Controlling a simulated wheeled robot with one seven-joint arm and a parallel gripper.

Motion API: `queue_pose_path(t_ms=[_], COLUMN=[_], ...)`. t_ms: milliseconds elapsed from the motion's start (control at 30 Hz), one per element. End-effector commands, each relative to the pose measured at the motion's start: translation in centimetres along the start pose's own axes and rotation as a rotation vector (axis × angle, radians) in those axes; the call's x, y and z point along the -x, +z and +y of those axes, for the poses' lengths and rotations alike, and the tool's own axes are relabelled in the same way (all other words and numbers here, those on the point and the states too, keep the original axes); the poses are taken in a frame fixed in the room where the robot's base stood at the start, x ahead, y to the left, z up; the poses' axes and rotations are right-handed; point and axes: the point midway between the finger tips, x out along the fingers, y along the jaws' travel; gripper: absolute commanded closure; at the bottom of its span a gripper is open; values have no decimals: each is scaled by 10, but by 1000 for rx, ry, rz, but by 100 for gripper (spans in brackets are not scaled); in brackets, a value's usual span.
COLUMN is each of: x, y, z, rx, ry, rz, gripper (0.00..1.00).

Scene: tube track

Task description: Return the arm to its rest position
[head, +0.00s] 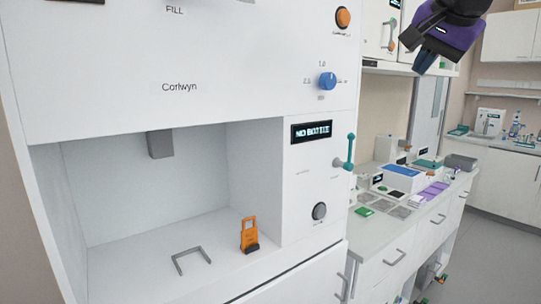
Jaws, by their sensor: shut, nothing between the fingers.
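My gripper (424,62) shows at the top right of the head view, dark with a purple band on my wrist. Its fingers point down and to the left and are shut with nothing held. It hangs in the air, apart from the white machine at the left and above the counter in the picture. The rest of my arm is cut off by the top edge of the view.
The white filling machine (190,60) has a blue knob (327,81), an orange button (343,18), a teal lever (347,152) and a display (312,131) reading "NO BOTTLE". An orange object (249,235) stands in its bay. Equipment crowds the counter (385,238) at the right.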

Motion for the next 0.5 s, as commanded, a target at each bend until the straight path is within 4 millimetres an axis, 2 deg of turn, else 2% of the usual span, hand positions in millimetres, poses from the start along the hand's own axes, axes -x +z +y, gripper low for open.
queue_pose_path(t_ms=[33, 300, 400, 500], x=[2, -4, -8, -12], y=[19, 122, 154, 178], z=[25, 154, 192, 218], rx=[73, 505, 631, 719], ry=[23, 104, 111, 112], rz=[-20, -170, -224, -265], gripper=[100, 100, 100, 100])
